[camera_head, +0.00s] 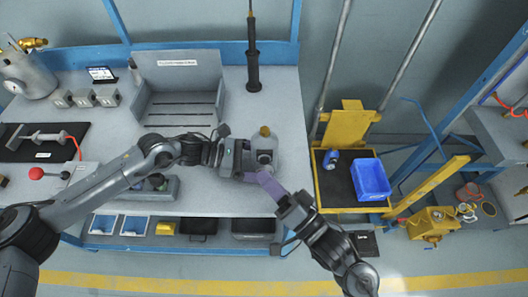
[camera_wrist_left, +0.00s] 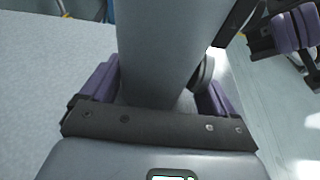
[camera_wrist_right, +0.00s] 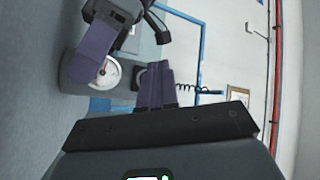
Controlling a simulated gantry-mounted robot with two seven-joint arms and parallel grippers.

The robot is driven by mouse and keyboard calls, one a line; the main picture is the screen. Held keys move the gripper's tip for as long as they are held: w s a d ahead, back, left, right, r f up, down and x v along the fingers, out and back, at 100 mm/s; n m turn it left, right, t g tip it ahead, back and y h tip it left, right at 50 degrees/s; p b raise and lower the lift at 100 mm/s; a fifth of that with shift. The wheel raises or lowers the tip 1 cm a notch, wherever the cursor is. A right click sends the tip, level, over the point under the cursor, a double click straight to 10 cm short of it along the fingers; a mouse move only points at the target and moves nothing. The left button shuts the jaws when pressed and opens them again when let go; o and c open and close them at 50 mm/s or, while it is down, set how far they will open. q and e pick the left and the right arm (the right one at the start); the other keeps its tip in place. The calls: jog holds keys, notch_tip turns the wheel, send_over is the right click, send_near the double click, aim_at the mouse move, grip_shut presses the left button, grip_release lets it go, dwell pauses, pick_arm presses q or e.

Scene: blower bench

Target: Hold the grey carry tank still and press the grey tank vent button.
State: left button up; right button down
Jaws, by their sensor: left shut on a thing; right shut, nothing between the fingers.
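The grey carry tank (camera_head: 264,145) stands at the right end of the bench, with a brownish cap on top. My left gripper (camera_head: 248,161) is shut on it from the left. In the left wrist view the tank (camera_wrist_left: 160,40) fills the space between the purple fingers. My right gripper (camera_head: 264,176) is shut and empty, its fingertips close to the tank's front side. The right wrist view shows the tank (camera_wrist_right: 75,70) with a white dial gauge (camera_wrist_right: 106,73) left of my closed fingertips (camera_wrist_right: 155,68). I cannot make out the vent button or tell whether my fingertips touch the tank.
A grey bin (camera_head: 180,85) and a black upright tool (camera_head: 253,70) are at the back of the bench. Another grey tank (camera_head: 28,75) stands at the back left. A yellow cart (camera_head: 325,195) with a blue box (camera_head: 371,178) is at the right.

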jog(key=shift+s, duration=2.35)
pick_arm(q)
jog(key=o, duration=0.5)
